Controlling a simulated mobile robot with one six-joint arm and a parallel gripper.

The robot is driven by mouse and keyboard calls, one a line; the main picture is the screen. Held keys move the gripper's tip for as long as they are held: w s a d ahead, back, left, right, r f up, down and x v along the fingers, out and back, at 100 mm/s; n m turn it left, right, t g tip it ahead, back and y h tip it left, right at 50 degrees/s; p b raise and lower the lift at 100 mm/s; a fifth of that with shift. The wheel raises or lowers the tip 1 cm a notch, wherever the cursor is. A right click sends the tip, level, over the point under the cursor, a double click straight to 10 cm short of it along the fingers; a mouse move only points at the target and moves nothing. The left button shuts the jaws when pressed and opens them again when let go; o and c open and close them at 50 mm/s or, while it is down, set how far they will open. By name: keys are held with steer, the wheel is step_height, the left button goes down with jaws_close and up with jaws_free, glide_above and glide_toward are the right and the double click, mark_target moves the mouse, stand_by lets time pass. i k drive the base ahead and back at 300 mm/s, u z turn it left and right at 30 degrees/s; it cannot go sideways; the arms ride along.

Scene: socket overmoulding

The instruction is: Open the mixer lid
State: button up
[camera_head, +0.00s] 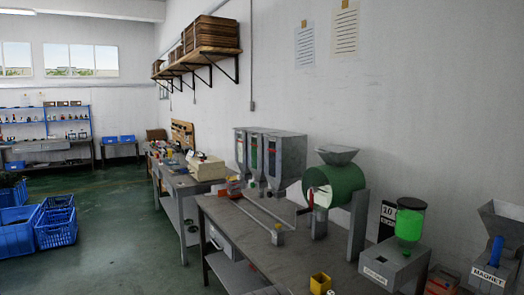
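The mixer appears to be the green drum (346,186) lying on its side on the grey workbench (248,222). A grey funnel (337,156) sits over the drum, between grey upright supports. A small red part shows at the drum's left end, with a dark crank-like piece beside it. I cannot clearly make out a separate lid or tell whether it is open or shut. My gripper is not in view.
Grey hoppers (291,158) stand left of the drum, with long rails on the bench before them. A yellow cup (320,283) is at the front edge. The left floor has blue crates (56,228) and open room.

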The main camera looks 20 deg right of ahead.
mark_target(338, 149)
steer(key=i, duration=1.3)
steer(key=z, duration=1.55)
